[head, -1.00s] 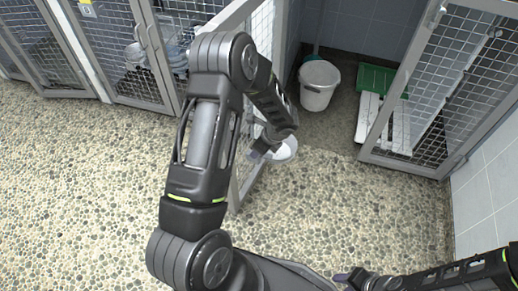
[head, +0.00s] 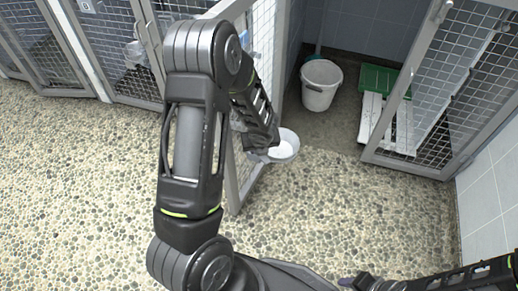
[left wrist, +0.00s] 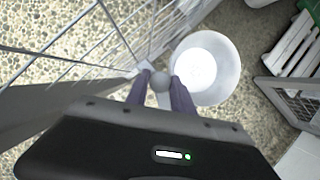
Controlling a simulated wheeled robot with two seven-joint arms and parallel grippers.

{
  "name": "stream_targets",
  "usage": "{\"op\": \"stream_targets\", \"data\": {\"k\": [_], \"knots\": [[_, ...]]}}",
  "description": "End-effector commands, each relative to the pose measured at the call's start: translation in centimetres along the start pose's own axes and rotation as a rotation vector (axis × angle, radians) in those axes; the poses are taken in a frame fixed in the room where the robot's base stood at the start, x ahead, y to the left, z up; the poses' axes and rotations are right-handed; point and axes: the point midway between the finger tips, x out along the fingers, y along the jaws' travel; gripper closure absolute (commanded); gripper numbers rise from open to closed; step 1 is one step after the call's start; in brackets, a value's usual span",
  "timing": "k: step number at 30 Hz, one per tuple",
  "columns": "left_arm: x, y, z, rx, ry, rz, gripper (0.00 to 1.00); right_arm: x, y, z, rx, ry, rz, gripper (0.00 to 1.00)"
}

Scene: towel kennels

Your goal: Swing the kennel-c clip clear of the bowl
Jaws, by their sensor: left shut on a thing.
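The bowl (head: 287,147) is round and pale with white contents, and sits by the open mesh door. It also shows in the left wrist view (left wrist: 232,77). My left gripper (left wrist: 162,88) has its two purple fingers around a small grey rounded knob, which looks like the kennel-c clip (left wrist: 160,80), beside the mesh door. In that view the clip is just left of the bowl's rim, and the right finger appears close to or over the rim; I cannot tell if they touch. In the head view my forearm hides the clip. My right gripper (head: 347,282) is at the bottom edge, its opening unclear.
The mesh door (head: 236,168) stands left of the bowl. A white bucket (head: 320,88), a green tray (head: 378,80) and a white slatted board (head: 372,118) are inside the kennel. Another mesh gate (head: 440,95) is at right. The pebbled floor in front is clear.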

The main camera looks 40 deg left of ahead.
Motion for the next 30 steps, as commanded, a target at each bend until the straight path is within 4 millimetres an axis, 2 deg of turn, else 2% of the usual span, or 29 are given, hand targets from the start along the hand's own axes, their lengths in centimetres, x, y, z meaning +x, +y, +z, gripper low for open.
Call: {"op": "stream_targets", "data": {"k": [13,14,15,21,30], "knots": [[-0.05,-0.08,0.21,0.014,-0.003,-0.008,1.00,0.07,0.05,-0.04,0.000,0.001,0.000,0.64],[-0.05,-0.08,0.21,0.014,-0.003,-0.008,0.71,0.07,0.05,-0.04,0.000,0.001,0.000,0.64],[-0.05,-0.08,0.22,0.013,-0.003,-0.008,0.67,0.07,0.04,-0.03,0.000,0.001,0.000,0.64],[-0.03,-0.04,0.12,0.014,-0.001,-0.007,0.51,0.07,0.04,-0.02,0.000,0.001,0.000,0.64],[-0.18,-0.01,0.08,0.014,0.000,-0.006,0.50,-0.02,-0.01,0.00,0.000,0.000,0.000,0.64]]}}
